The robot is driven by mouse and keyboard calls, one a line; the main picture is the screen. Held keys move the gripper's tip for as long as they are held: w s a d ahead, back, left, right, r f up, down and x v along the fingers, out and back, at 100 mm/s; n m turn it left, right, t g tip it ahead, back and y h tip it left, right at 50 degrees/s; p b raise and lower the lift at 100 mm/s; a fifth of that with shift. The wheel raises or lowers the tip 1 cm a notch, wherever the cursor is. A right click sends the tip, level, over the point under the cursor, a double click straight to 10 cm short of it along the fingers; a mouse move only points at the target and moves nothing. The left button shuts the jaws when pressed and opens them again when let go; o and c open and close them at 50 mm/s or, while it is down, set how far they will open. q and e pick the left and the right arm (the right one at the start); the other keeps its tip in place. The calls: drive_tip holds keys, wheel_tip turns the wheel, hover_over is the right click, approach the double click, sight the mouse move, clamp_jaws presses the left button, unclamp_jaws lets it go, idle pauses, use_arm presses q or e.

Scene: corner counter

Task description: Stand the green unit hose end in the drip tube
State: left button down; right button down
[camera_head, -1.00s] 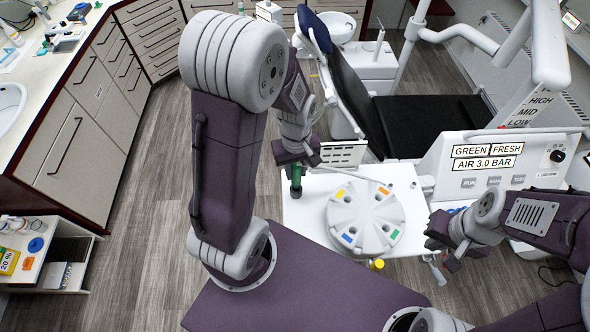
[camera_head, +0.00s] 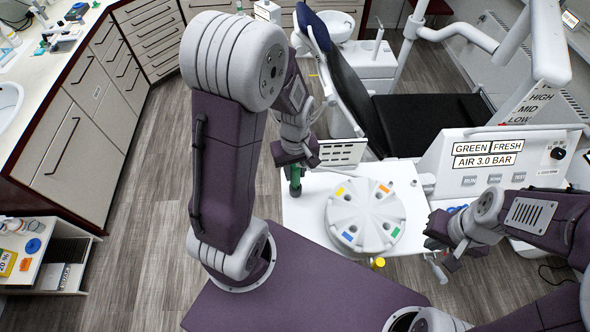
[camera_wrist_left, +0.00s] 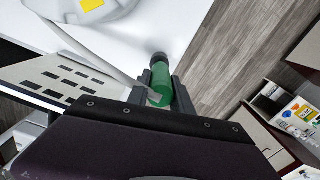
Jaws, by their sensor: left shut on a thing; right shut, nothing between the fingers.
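My left gripper (camera_head: 295,182) is shut on the green unit hose end (camera_head: 295,173), above the left part of the white tray top (camera_head: 310,211). In the left wrist view the hose end (camera_wrist_left: 161,83) is a green cylinder with a dark tip, held between the dark fingers. A pale hose (camera_wrist_left: 108,70) runs up to it from the upper left. My right gripper (camera_head: 446,258) is shut and empty, right of the tray top. I cannot pick out the drip tube for certain. Contact between the hose end and anything below is hidden.
A white round holder (camera_head: 364,216) with coloured labels and dark holes sits on the tray top. A yellow-capped item (camera_head: 378,263) is at the tray's front edge. The labelled white console (camera_head: 500,165) stands at right. The black chair (camera_head: 430,124) is behind.

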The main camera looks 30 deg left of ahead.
use_arm(q)
drive_tip(key=shift+f, duration=0.15)
drive_tip(key=shift+w+f+b, duration=0.15)
drive_tip(key=shift+f+b, duration=0.2)
drive_tip(key=shift+f, duration=0.05)
idle(0.4)
drive_tip(key=shift+f+b, duration=0.55)
drive_tip(key=shift+f, duration=0.15)
drive_tip(key=c, duration=0.6)
unclamp_jaws()
